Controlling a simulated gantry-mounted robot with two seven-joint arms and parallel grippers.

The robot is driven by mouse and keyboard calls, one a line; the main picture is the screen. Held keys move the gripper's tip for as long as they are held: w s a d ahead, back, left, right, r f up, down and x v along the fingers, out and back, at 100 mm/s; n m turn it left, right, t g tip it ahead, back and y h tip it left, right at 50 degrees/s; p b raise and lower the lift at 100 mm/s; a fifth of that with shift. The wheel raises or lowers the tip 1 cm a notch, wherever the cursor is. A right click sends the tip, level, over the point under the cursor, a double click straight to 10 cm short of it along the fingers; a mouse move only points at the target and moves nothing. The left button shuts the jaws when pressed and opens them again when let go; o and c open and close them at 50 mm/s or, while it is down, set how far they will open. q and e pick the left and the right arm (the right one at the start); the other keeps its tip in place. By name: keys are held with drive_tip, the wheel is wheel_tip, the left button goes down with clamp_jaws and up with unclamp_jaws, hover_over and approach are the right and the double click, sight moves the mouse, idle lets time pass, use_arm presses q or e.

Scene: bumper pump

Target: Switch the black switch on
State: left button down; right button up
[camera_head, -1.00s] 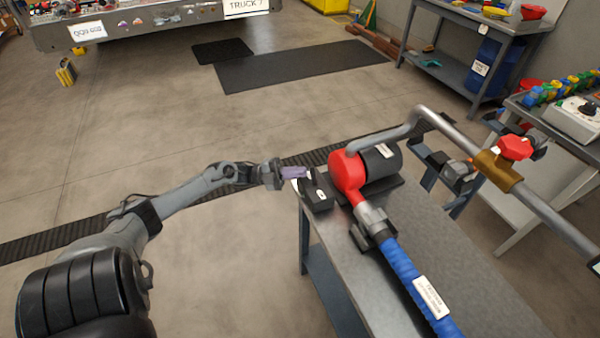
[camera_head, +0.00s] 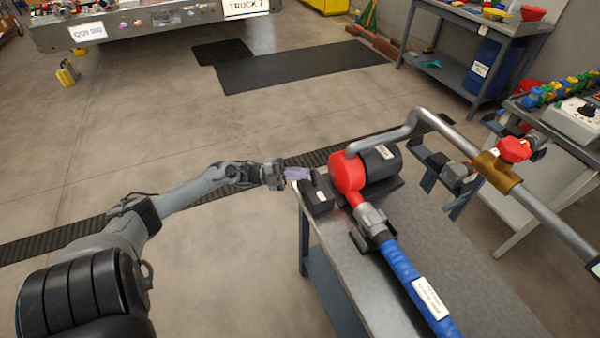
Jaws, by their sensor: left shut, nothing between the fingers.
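The black switch (camera_head: 317,193) is a small dark box with a pale label on the grey table, just left of the red and black pump (camera_head: 347,172). Whether its lever is up or down is too small to tell. My left gripper (camera_head: 307,173) reaches in from the left, with purplish fingers shut and empty. Its fingertips are right beside the upper left part of the switch; I cannot tell whether they touch it. My right gripper is not in view.
A blue hose (camera_head: 410,285) runs from the pump along the table (camera_head: 455,270). A grey pipe (camera_head: 540,208) with a red valve handle (camera_head: 514,149) rises over the right side. Open floor lies left of the table.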

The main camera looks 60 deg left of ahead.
use_arm(q)
drive_tip(key=shift+d+r+m, duration=0.1)
drive_tip(key=shift+r+m, duration=0.05)
drive_tip(key=shift+m, duration=0.15)
drive_tip(key=shift+s+d+r+m+g+p, duration=0.1)
drive_tip(key=shift+d+r+m+g+p, duration=0.3)
drive_tip(key=shift+m+p, duration=0.45)
drive_tip(key=d+m+g+y+p, duration=0.1)
drive_tip(key=m+p, duration=0.1)
drive_tip(key=p, duration=0.1)
drive_tip(key=d+r+m+g+y+p, duration=0.1)
drive_tip(key=m+p, duration=0.1)
drive_tip(key=p, duration=0.1)
drive_tip(key=shift+s+d+m+g, duration=0.1)
drive_tip(key=shift+s+m+g, duration=0.05)
drive_tip(key=shift+m+g, duration=0.15)
drive_tip(key=shift+f, duration=0.25)
drive_tip(key=r+p+v, duration=0.1)
drive_tip(key=p+v, duration=0.3)
drive_tip(key=v, duration=1)
drive_tip(key=shift+d+r, duration=0.3)
